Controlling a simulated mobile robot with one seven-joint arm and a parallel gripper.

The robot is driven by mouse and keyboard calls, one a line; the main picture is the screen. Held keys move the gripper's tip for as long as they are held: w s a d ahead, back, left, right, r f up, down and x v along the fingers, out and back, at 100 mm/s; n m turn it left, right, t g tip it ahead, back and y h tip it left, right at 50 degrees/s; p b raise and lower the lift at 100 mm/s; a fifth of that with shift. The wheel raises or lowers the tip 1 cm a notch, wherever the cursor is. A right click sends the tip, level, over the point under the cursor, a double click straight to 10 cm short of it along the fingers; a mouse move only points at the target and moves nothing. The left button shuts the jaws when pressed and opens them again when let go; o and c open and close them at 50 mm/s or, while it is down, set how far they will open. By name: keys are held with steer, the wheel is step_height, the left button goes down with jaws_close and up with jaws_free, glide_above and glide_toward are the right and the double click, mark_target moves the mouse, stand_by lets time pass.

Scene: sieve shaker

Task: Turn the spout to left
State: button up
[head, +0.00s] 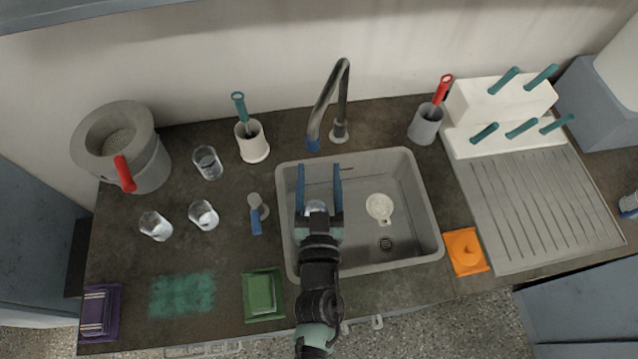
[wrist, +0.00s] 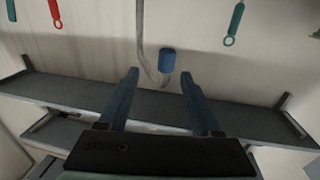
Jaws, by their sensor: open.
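The tap's spout (head: 322,98) is a curved metal pipe rising from a base (head: 339,133) behind the sink (head: 428,205). It arches toward the sink and slightly left, ending in a blue tip (head: 313,145) near the back rim. My gripper (head: 318,168) is open and empty over the left part of the sink, its blue fingers pointing toward the tap. The blue tip is just beyond the fingertips, apparently not touched. In the wrist view the blue tip (wrist: 167,62) and pipe (wrist: 141,40) appear between and beyond the fingers (wrist: 159,74).
A white strainer (head: 379,207) and a glass partly under my gripper lie in the sink. A white brush holder (head: 253,142) and a grey holder (head: 425,125) flank the tap. Several glasses stand at left.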

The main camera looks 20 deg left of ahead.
steer(key=shift+v, duration=1.15)
